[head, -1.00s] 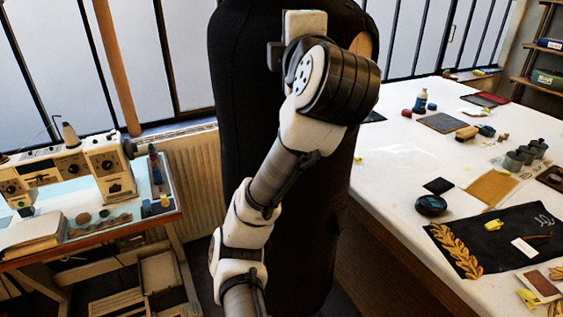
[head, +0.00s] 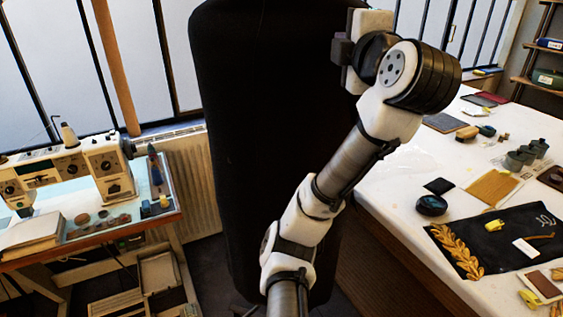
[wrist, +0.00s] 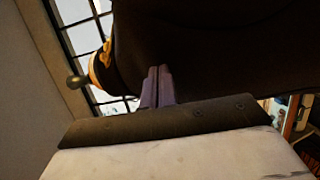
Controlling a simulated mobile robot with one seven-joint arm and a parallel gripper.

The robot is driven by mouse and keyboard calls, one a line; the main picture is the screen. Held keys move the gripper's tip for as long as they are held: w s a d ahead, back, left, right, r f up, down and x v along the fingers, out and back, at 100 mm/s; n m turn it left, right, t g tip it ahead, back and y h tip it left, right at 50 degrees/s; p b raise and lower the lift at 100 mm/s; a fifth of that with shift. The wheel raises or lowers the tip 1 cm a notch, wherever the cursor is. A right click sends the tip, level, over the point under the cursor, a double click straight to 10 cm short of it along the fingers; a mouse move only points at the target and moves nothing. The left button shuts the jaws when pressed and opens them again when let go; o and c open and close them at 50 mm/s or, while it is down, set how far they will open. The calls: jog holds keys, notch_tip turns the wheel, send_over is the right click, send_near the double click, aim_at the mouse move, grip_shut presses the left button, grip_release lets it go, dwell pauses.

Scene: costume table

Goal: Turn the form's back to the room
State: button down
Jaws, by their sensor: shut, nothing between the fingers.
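The form (head: 255,140) is a tall black dress form standing upright between the sewing table and the big white table. A broad, plain black face of it shows in the head view; its top is cut off by the frame. My gripper (head: 342,50) is at the form's upper right edge. In the wrist view, the fingers (wrist: 157,75) are together, with nothing between them. The form's dark surface (wrist: 210,50) fills the view beyond them, and I cannot tell whether they touch it.
A sewing machine (head: 75,168) stands on a small table at left, before a radiator (head: 188,170). The white table (head: 390,195) at right holds a black embroidered cloth (head: 495,238), tins and several small items. My arm crosses the gap beside its edge.

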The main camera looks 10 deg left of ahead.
jog(key=shift+w+d, duration=0.4)
jog(key=shift+d, duration=0.2)
jog(key=shift+w+d, duration=0.35)
jog(key=shift+d, duration=0.25)
jog(key=shift+w+d, duration=0.1)
jog(key=shift+w+d, duration=0.65)
jog(key=shift+w, duration=0.3)
jog(key=shift+s+a, duration=0.1)
jog(key=a+v, duration=0.2)
jog(key=v, duration=1)
jog(key=shift+s, duration=0.6)
